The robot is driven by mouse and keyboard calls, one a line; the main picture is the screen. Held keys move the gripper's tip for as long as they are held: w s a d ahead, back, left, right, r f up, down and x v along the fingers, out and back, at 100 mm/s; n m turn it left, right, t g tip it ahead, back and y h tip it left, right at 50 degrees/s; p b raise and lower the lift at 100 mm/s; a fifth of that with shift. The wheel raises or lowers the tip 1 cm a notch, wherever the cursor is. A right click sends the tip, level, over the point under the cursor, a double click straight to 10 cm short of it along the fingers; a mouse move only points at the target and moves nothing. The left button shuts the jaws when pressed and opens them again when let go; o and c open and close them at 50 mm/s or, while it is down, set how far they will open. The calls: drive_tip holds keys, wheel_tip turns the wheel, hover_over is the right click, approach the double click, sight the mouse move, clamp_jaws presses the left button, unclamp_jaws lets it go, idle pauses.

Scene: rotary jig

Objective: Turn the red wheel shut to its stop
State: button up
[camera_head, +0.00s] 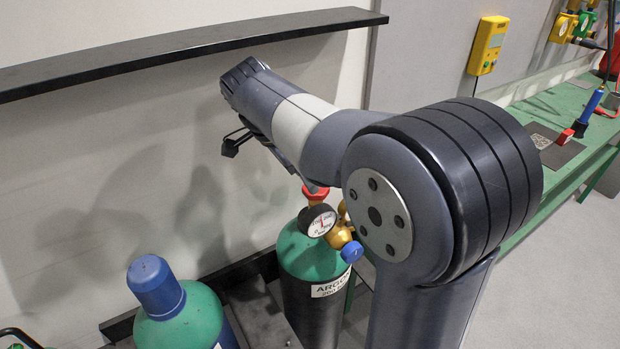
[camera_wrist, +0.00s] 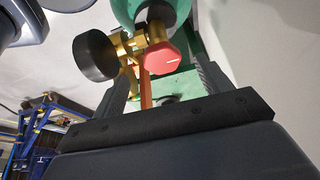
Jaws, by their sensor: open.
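The red wheel (camera_head: 316,195) sits on top of the brass valve of the green-shouldered argon cylinder (camera_head: 304,252), partly hidden by my arm in the head view. My gripper (camera_wrist: 166,76) is open, with one dark finger to each side of the valve. I cannot tell whether either finger touches the wheel.
A pressure gauge (camera_head: 318,220) and a blue knob (camera_head: 352,252) stick out beside the valve. A second cylinder with a blue cap (camera_head: 155,284) stands at the left. A dark shelf (camera_head: 180,50) runs along the wall. A green bench (camera_head: 570,110) is at the right.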

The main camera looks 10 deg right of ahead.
drive_tip(key=s+a+b, duration=0.1)
drive_tip(key=s+a, duration=0.2)
drive_tip(key=a, duration=0.7)
drive_tip(key=shift+a+f, duration=0.15)
drive_tip(key=shift+f, duration=0.05)
drive_tip(key=w+d+f, duration=0.1)
drive_tip(key=d, duration=0.3)
drive_tip(key=w+d+f+p, duration=0.1)
drive_tip(key=d+f, duration=0.1)
drive_tip(key=d, duration=0.3)
drive_tip(key=w+d+f, duration=0.1)
drive_tip(key=w+d, duration=0.1)
drive_tip(key=d, duration=0.2)
drive_tip(key=shift+d+f+p, duration=0.2)
drive_tip(key=shift+f+p, duration=0.1)
